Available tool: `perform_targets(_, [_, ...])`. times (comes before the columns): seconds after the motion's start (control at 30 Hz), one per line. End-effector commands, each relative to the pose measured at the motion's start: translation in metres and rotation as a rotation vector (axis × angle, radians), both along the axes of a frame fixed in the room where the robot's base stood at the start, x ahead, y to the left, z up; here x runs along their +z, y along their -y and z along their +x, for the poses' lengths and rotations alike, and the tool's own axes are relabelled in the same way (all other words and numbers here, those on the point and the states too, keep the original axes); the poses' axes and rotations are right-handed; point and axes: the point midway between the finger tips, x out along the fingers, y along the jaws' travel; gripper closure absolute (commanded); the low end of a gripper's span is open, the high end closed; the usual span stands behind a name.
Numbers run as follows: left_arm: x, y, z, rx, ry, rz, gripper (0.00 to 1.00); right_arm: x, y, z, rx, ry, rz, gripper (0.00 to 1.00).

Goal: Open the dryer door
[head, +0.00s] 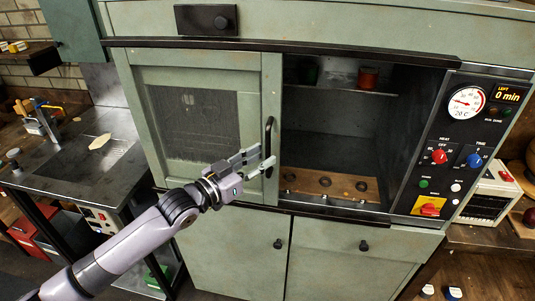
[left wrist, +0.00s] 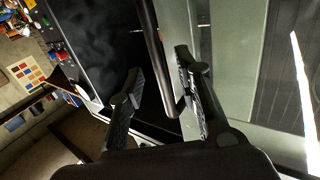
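The dryer (head: 360,55) is a pale green cabinet. Its door (head: 195,115), with a dark mesh window, covers the left half of the front; the right half shows the bare dark interior (head: 335,125). A black vertical bar handle (head: 269,137) sits on the door's right edge. My left gripper (head: 262,160) is at the handle's lower part, fingers spread. In the left wrist view the handle (left wrist: 152,50) runs between the two parted fingers (left wrist: 158,68), nearer the right one; whether it touches is unclear. My right gripper is out of view.
A control panel (head: 455,150) with dials and buttons is right of the opening. Inside are a shelf with small jars (head: 368,77) and a wooden rack (head: 325,182) with holes. A metal worktable (head: 75,170) stands left. Cupboard doors (head: 240,245) lie below.

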Motion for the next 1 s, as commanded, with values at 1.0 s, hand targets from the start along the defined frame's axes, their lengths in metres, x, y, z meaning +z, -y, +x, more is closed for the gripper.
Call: perform_targets(1.0, [-0.001, -0.057, -0.066, 0.001, -0.001, 0.0, 0.69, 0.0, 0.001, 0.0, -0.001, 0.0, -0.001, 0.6])
